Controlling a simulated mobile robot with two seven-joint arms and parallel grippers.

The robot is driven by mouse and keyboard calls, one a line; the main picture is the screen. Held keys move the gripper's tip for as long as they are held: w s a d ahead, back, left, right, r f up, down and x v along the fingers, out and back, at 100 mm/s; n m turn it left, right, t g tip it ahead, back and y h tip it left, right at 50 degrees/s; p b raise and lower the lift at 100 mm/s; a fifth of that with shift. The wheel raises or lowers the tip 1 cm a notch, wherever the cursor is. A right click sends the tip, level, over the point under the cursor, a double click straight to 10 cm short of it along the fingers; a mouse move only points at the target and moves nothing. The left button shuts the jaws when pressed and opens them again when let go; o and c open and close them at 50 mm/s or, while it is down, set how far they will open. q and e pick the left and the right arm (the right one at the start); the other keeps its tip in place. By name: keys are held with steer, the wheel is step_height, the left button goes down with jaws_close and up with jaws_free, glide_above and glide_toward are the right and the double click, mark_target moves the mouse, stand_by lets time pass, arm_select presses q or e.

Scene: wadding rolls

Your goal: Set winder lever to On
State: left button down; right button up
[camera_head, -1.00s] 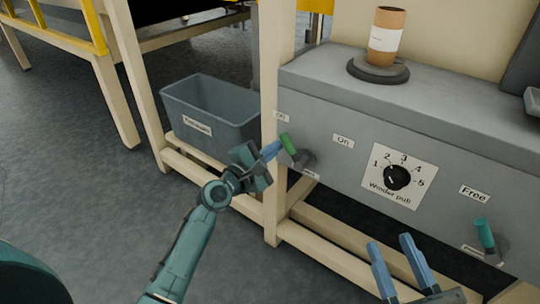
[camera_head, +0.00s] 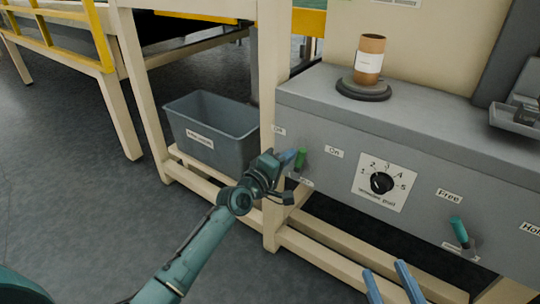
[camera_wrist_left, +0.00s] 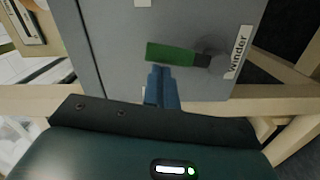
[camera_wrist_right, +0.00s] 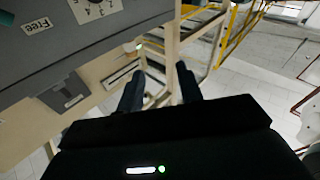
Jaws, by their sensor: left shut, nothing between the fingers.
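The winder lever (camera_head: 301,158) has a green handle and sits on the left end of the grey machine front. Its handle points about straight up, between a label at its left and the "On" label (camera_head: 334,152) at its right. My left gripper (camera_head: 290,156) is shut and empty, its blue fingertips against or very near the handle's left side. In the left wrist view the fingertips (camera_wrist_left: 162,78) lie right beside the green handle (camera_wrist_left: 170,53); contact cannot be told for sure. My right gripper (camera_head: 388,282) is open and empty at the lower right; its fingers (camera_wrist_right: 158,85) stand apart.
A dial (camera_head: 383,183) and a teal lever (camera_head: 459,231) under the "Free" label (camera_head: 449,196) are further right on the machine front. A grey bin (camera_head: 210,128) stands on the frame at left. A cardboard tube (camera_head: 370,58) stands on top.

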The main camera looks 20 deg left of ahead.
mark_target(300, 164)
arm_select(q)
steer(key=d+m+p, duration=0.2)
steer(key=m, duration=0.1)
steer(key=shift+s+d+r, duration=0.1)
steer(key=shift+s, duration=0.3)
steer(key=shift+d+m+p, duration=0.2)
steer(key=shift+m+p, duration=0.25)
steer(key=shift+m, duration=0.05)
steer(key=shift+s+d+f+m+p, duration=0.3)
steer(key=shift+d+m+p, duration=0.25)
steer(key=shift+m, duration=0.45)
arm_select(e)
steer(key=shift+d+f+g+h, duration=0.3)
steer(key=shift+d+g+h, duration=0.4)
steer(key=shift+g+h, duration=0.15)
arm_select(q)
steer(key=shift+f, duration=0.1)
